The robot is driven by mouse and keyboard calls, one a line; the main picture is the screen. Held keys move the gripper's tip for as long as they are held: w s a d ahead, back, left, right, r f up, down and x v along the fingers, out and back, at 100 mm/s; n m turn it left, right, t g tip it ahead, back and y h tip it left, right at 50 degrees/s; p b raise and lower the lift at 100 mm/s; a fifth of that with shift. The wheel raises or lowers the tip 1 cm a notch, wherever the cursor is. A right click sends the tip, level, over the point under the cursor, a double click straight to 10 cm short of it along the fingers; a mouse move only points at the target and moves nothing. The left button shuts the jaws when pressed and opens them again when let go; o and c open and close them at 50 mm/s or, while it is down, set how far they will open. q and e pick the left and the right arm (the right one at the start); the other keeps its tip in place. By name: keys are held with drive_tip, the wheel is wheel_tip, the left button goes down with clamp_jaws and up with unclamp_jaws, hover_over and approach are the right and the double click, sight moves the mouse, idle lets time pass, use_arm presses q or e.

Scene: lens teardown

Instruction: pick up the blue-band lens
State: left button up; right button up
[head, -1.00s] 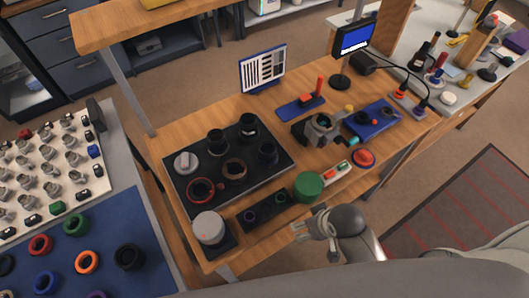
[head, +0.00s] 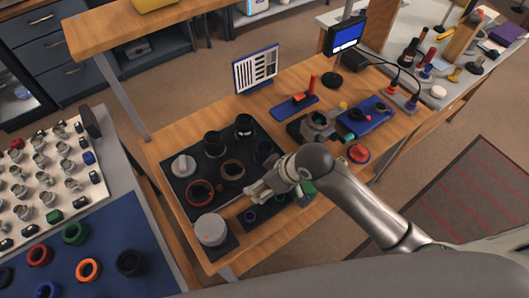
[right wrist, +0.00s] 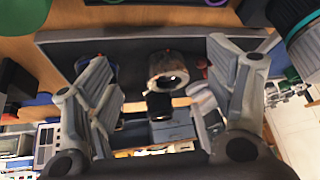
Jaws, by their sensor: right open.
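A black lens (head: 264,150) stands at the right end of the black tray (head: 178,208). A small blue patch, perhaps the blue-band lens (right wrist: 110,66), shows behind the left finger in the upside-down right wrist view and is mostly hidden there. My right gripper (head: 256,191) is over the tray's front right, in front of the lenses and apart from them. It also shows in the right wrist view (right wrist: 162,62), with fingers spread and nothing between them. A lens with a brownish ring (right wrist: 167,72) appears beyond the gap. My left gripper is not in view.
Other black lenses (head: 214,144), a red ring (head: 200,193) and a pale round piece (head: 183,165) stand on the tray. A grey-topped cylinder (head: 211,229) is at the front left.

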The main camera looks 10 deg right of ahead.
drive_tip(key=w+d+r+n, duration=0.1)
drive_tip(key=w+r+n, duration=0.1)
drive_tip(key=w, duration=0.4)
drive_tip(key=g, duration=0.1)
approach(266, 147)
drive_tip(key=a, duration=0.1)
drive_tip(key=shift+h, duration=0.4)
drive_tip(key=p+x, duration=0.1)
drive_tip(key=x, duration=0.5)
drive_tip(key=shift+a+f, duration=0.1)
drive_tip(key=shift+f, duration=0.15)
drive_tip(key=shift+w+a+f+p, duration=0.1)
drive_tip(key=shift+f+p, duration=0.35)
drive_tip(key=shift+f, duration=0.15)
drive_tip(key=shift+p+x, duration=0.4)
drive_tip(key=shift+x, duration=1.55)
drive_tip(key=c, duration=1.2)
